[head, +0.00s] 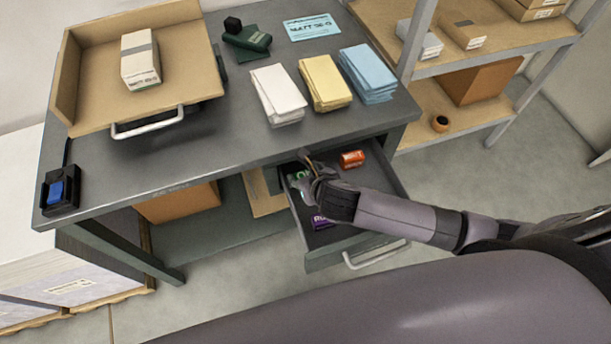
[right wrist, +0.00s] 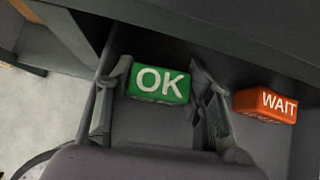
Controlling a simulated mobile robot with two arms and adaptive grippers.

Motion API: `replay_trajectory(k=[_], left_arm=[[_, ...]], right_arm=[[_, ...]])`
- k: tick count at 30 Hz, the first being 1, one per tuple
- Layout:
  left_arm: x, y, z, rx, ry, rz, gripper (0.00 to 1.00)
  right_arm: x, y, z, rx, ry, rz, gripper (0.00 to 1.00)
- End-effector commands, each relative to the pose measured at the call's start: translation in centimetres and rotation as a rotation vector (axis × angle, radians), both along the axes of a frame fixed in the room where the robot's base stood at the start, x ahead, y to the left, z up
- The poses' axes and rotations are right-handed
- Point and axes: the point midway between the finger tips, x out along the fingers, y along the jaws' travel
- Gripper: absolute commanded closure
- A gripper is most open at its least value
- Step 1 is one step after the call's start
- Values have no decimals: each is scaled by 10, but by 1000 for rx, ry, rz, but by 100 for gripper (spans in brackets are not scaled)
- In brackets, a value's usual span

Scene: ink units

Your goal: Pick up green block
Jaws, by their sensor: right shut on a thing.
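The green block (right wrist: 158,84) marked "OK" lies in the open drawer (head: 375,243) under the desk, and it sits between the two fingers of my right gripper (right wrist: 160,95) in the right wrist view. My right gripper is shut on it. In the head view my right gripper (head: 312,172) reaches into the drawer and hides most of the green block (head: 298,175). An orange block (right wrist: 267,105) marked "WAIT" lies to the right of the gripper, apart from it. It also shows in the head view (head: 352,158). My left gripper is not in view.
A purple block (head: 320,221) lies near the drawer's front, partly hidden by my right arm. The desk top (head: 225,120) above bears paper stacks, a stamp (head: 247,38) and a cardboard tray (head: 90,112). A shelf (head: 480,75) stands at the right.

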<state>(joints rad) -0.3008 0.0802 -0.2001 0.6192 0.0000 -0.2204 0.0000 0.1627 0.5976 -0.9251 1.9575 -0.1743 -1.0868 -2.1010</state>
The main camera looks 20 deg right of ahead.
Motion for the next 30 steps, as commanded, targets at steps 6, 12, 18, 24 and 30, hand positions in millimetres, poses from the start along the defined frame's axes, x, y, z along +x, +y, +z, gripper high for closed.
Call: replay_trajectory(k=[6,12,18,24,30], left_arm=[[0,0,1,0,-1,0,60],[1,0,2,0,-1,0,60],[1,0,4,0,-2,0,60],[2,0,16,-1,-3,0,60],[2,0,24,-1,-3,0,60]], right_arm=[[0,0,4,0,-1,0,80],[-10,-1,11,-1,3,2,80],[-42,-4,17,1,-1,1,80],[-38,-3,69,3,-6,1,80],[-39,-4,112,2,-5,0,80]])
